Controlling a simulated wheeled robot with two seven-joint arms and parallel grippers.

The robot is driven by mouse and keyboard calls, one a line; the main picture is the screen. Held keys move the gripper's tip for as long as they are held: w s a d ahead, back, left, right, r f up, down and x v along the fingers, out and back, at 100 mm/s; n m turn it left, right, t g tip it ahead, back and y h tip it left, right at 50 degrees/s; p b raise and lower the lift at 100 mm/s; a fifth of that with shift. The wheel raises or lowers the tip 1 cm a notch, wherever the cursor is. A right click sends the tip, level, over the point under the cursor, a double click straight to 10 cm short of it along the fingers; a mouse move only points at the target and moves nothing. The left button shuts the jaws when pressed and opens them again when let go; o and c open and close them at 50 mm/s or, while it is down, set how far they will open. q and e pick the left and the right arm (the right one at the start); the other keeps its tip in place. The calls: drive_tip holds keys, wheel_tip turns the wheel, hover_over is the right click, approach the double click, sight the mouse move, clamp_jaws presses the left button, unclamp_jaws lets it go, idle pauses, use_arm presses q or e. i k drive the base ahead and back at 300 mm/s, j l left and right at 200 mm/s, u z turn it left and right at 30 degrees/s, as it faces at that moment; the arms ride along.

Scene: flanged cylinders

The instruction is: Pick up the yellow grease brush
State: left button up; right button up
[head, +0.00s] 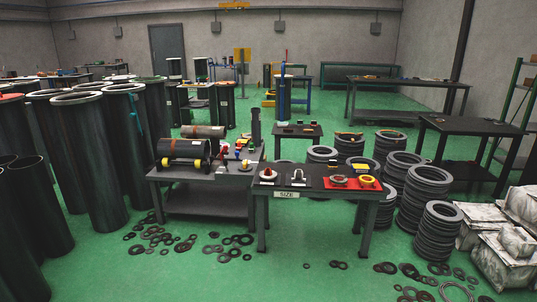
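Neither of my grippers is in view. I cannot make out the yellow grease brush for certain at this distance. A small yellow item (245,164) lies near the right end of the left workbench (205,178), among small red, white and green items. On the front table marked "SIZE" (286,194), a yellow-orange ring-shaped part (367,181) sits on a red mat (347,187). Other small parts stand on that table.
Tall dark cylinders (92,165) crowd the left. Stacked rings (425,195) stand right of the front table, with white wrapped bundles (505,240) at far right. Loose rings (225,246) litter the green floor. Open floor (190,278) lies in front.

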sight(331, 166)
drive_tip(key=i+j, duration=0.1)
drive_tip(key=i, duration=1.8)
drive_tip(key=i+j+z, duration=0.2)
drive_tip(key=i+z, duration=0.3)
drive_tip(key=i+j+z, duration=0.5)
drive_tip(key=i, duration=0.15)
drive_tip(key=i+j+z, duration=0.8)
drive_tip(key=j+z, duration=0.15)
drive_tip(key=j, duration=0.35)
